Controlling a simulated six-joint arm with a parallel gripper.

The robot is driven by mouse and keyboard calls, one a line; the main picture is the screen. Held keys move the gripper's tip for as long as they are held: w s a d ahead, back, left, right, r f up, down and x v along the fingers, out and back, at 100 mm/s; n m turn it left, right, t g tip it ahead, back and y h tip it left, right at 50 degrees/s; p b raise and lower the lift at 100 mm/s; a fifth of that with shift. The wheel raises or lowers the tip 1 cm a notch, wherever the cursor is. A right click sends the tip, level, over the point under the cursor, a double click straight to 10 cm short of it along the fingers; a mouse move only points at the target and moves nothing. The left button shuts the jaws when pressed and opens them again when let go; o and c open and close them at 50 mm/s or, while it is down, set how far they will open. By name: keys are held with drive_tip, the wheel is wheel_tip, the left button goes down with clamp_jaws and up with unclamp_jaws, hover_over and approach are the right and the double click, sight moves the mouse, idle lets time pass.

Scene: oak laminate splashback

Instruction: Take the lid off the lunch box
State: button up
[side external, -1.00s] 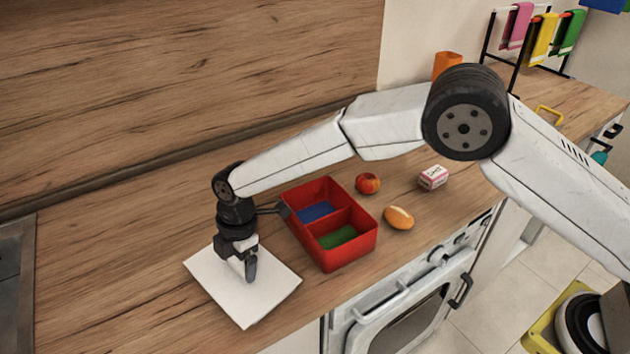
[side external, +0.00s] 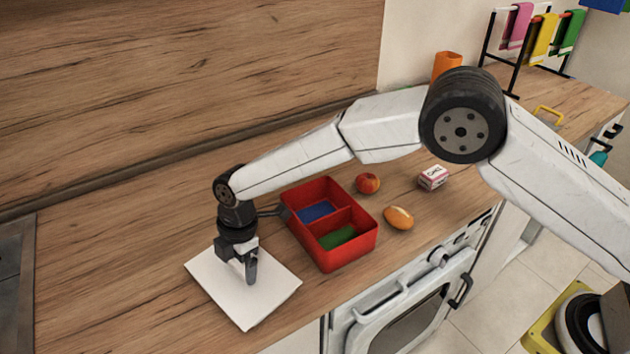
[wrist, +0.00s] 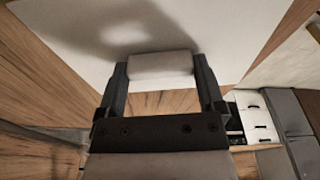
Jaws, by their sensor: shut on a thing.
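The lunch box (side external: 364,247) is red and open, standing on the counter right of my gripper. Its two compartments show a blue floor and a green floor. The lid (side external: 272,288) is a flat white square off the box, just to its left. I cannot tell if it touches the counter. My gripper (side external: 247,266) is over the middle of the lid, pointing down. In the wrist view, my gripper (wrist: 161,70) is shut on the lid's pale block-shaped handle (wrist: 162,64), and the white lid (wrist: 60,35) fills the top.
A red apple (side external: 368,183), an orange-brown oval item (side external: 398,218) and a small pink-and-white carton (side external: 433,177) are right of the box. An orange cup (side external: 446,65) stands farther back. A sink (side external: 14,290) is at the far left. The counter left of the lid is clear.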

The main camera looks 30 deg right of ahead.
drive_tip(key=shift+f, duration=0.2)
drive_tip(key=o, duration=1)
drive_tip(key=shift+c, duration=0.2)
drive_tip(key=shift+r, duration=0.1)
wheel_tip(320, 180, up, 8)
drive_tip(key=d, duration=0.1)
drive_tip(key=shift+w+f, duration=0.15)
drive_tip(key=shift+f, duration=0.1)
drive_tip(key=shift+d, duration=0.15)
